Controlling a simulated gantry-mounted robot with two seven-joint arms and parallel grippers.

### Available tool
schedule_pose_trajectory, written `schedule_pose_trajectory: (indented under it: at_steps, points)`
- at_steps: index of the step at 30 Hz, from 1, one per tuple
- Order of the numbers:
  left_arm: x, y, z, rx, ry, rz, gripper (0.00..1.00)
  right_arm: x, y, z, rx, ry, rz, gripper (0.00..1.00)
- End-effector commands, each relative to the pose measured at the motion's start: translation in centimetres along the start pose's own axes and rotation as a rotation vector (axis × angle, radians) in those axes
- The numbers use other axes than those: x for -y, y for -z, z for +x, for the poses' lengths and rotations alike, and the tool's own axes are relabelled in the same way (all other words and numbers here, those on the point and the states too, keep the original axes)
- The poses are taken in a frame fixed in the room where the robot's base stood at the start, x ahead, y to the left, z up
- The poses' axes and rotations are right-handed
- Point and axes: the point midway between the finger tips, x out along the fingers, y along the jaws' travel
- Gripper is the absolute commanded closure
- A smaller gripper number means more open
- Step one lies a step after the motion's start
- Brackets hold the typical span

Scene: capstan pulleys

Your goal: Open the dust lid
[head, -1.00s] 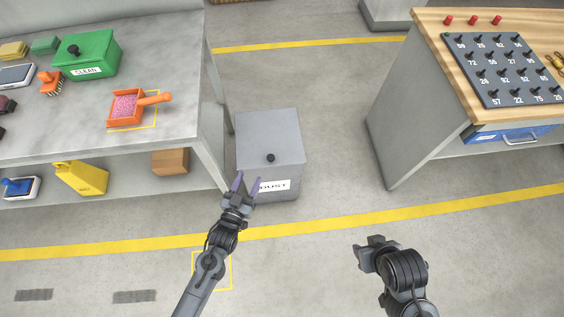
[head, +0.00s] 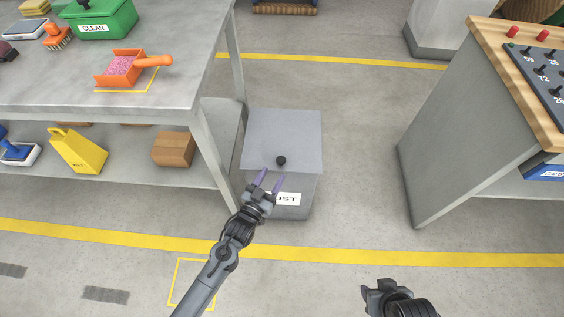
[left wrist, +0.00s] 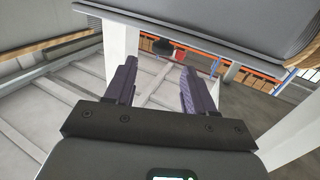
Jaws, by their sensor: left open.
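The dust bin (head: 291,205) is a grey box on the floor with a white label, partly covered by my left gripper. Its flat grey dust lid (head: 284,128) lies shut on top, with a black round knob (head: 281,160) near the front edge. My left gripper (head: 273,178) is open, its two purple fingers pointing toward the knob from just in front; contact cannot be told. Both fingers also show in the left wrist view (left wrist: 160,85), with no object clearly held between them. My right gripper (head: 376,292) is at the bottom, away from the bin; its jaw opening is unclear.
A grey workbench (head: 180,88) with a lower shelf stands close to the bin's left. An orange dustpan (head: 120,68) with pink bits lies on it. A wood-topped cabinet (head: 450,130) stands at the right. Floor between bin and cabinet is clear.

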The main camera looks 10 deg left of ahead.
Motion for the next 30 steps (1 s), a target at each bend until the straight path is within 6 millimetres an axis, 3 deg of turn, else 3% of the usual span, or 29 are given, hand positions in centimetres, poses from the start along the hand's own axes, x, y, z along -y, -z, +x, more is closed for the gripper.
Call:
schedule_pose_trajectory:
  at_steps: [6,15,28,30]
  points:
    - [0.0,-0.4,3.8,-0.003,0.0,0.0,0.46,-0.1,-0.8,2.2,0.002,-0.005,-0.008,0.57]
    - [0.0,-0.2,7.2,0.0,0.0,0.0,0.46,0.0,-1.3,3.8,0.003,-0.004,-0.007,0.57]
    - [0.0,-0.1,7.9,0.001,0.0,0.0,0.46,0.3,-1.3,4.0,0.001,0.003,0.002,0.57]
    - [0.0,-0.1,7.9,0.001,0.0,0.0,0.55,0.3,-1.3,4.0,0.001,0.004,0.003,0.57]
